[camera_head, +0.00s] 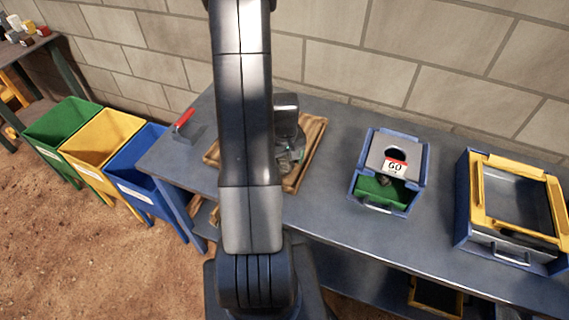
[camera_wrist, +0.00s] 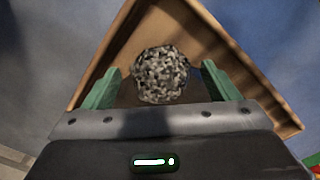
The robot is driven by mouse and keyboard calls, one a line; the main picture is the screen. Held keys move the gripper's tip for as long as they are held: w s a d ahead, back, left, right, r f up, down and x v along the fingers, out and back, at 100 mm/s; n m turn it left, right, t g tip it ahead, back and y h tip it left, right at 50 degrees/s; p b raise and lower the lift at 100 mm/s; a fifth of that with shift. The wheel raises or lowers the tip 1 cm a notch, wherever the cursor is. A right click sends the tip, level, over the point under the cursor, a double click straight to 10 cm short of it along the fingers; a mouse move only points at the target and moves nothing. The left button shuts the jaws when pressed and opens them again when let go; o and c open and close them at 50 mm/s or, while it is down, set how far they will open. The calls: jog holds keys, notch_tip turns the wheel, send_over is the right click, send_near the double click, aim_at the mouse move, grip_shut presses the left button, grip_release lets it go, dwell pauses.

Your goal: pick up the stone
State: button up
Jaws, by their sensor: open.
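The stone (camera_wrist: 161,75) is a rough, speckled grey and white lump in the wrist view. It lies in a wooden tray (camera_wrist: 215,45). My gripper (camera_wrist: 162,88) is open, with one green finger on each side of the stone and visible room between finger and stone. I cannot tell how far above the tray floor the fingertips are. In the head view my arm covers much of the wooden tray (camera_head: 312,140), and the stone is hidden there. Part of my gripper (camera_head: 290,160) shows over the tray.
A blue box with a "60" sign (camera_head: 392,165) and a yellow-framed blue box (camera_head: 480,220) stand right on the grey bench (camera_head: 320,215). Green, yellow and blue bins (camera_head: 100,140) stand left of the bench. A wall is behind.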

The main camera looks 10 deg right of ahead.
jog(key=shift+c, duration=0.4)
jog(key=c, duration=1.2)
